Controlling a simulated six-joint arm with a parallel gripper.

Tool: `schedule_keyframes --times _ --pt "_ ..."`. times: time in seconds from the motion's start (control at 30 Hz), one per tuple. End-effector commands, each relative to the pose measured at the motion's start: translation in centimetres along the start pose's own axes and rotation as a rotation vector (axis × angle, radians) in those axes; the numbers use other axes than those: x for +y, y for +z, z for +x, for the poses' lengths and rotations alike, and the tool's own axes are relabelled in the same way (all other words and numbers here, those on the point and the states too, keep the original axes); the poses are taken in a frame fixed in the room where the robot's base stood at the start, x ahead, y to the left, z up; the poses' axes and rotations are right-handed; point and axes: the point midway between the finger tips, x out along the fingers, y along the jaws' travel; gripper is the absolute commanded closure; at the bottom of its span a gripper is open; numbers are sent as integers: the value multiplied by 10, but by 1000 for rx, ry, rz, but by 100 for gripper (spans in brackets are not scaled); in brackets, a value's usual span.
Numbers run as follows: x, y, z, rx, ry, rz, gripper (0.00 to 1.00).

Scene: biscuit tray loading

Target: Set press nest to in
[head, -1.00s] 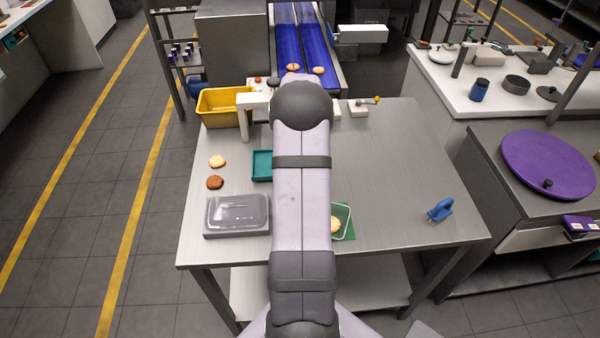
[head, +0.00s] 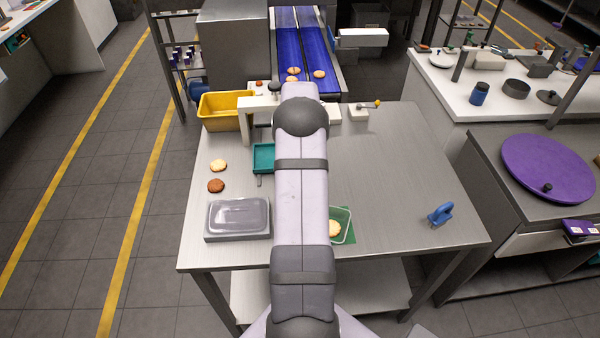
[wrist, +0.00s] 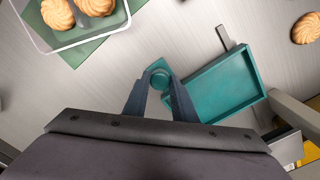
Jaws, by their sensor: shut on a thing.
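The press nest is a shallow teal tray (head: 263,157), left of my arm in the head view, in front of the pale press frame (head: 247,113). In the wrist view the nest (wrist: 215,88) lies right of my fingers, with a round teal knob (wrist: 160,76) on a tab at its side. My gripper (wrist: 160,84) is shut on this knob, one finger on each side. A short grey rail (head: 259,182) sticks out at the nest's near side. My arm hides the gripper in the head view.
A clear tray (head: 350,231) with biscuits sits on a green mat right of my arm. A lidded grey box (head: 239,216) and two loose biscuits lie on the left. A yellow bin (head: 204,109) stands beside the press. The table's right side is mostly clear.

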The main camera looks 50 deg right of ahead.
Motion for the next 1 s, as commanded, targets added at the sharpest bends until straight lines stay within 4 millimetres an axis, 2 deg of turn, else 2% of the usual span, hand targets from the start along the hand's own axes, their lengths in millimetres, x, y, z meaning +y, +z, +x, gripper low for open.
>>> schedule_keyframes --times 0.33,0.73,0.77,0.83,1.0 --pt "-22 -23 -2 5 -3 1 100" --pt "-24 -25 -2 6 -3 1 100" --pt "-24 -25 -2 6 -3 1 73" --pt "-24 -25 -1 6 -3 1 57" --pt "-23 -24 -1 4 -2 1 57"
